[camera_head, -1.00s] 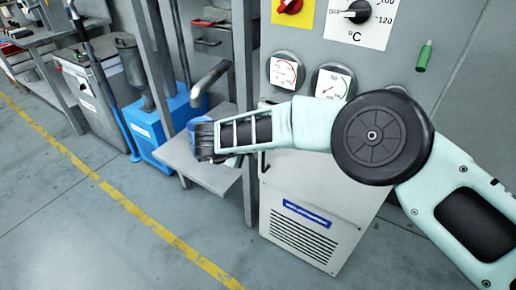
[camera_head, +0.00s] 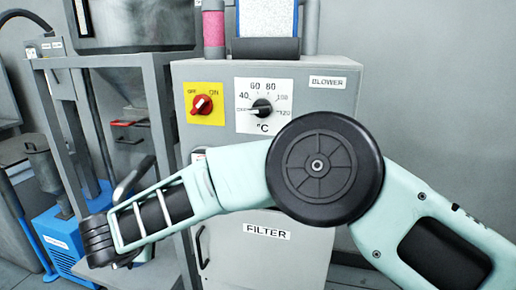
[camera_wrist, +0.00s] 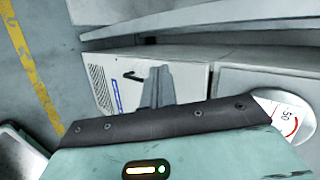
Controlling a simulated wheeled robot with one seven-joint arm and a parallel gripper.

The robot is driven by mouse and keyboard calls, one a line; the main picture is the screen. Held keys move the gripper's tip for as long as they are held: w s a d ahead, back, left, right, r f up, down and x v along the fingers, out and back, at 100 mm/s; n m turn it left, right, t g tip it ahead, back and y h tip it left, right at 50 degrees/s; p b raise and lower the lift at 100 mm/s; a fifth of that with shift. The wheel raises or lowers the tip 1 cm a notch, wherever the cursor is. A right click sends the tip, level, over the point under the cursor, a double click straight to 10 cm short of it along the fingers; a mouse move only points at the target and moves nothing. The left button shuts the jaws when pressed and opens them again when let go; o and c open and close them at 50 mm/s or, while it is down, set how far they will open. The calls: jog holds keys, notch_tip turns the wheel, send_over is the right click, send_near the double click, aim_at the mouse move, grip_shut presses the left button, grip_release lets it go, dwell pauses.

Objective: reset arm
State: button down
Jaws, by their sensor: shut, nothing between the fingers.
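My pale green arm stretches across the front of the grey machine cabinet (camera_head: 350,90) in the head view, with its dark wrist end at the lower left. The fingers are not clear there. In the wrist view my gripper (camera_wrist: 160,75) is shut and empty, its grey fingers together in front of the lower cabinet's light panel (camera_wrist: 185,68). I cannot tell the distance between the fingers and the panel.
A red switch (camera_head: 201,105) and a temperature dial (camera_head: 262,108) sit on the cabinet above my arm. The filter door (camera_head: 280,255) is below it. A blue unit (camera_head: 58,235) stands at the left. A round gauge (camera_wrist: 288,115) shows at the wrist view's right.

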notch_tip(320, 180, up, 11)
jog(key=n+y+p, duration=0.2)
jog(key=n+y, duration=0.3)
jog(key=s+d+r+n+g+y+p, duration=0.2)
jog(key=s+d+r+n+g+y, duration=0.15)
jog(key=s+d+r+n, duration=0.35)
jog(key=s+d+n+g+h+p, duration=0.1)
jog(key=s+d+n+g+h, duration=0.1)
jog(key=s+d, duration=0.4)
jog(key=s+d+n+g+h+p, duration=0.1)
jog(key=s+d+n+h, duration=0.3)
jog(key=d, duration=1.3)
jog(key=s+d+f+n+g+h+p, duration=0.1)
jog(key=s+d+n, duration=0.5)
jog(key=d, duration=0.6)
jog(key=s+g+h+p, duration=0.1)
jog(key=s+g+h, duration=0.1)
jog(key=shift+g, duration=0.35)
jog(key=shift+f, duration=0.1)
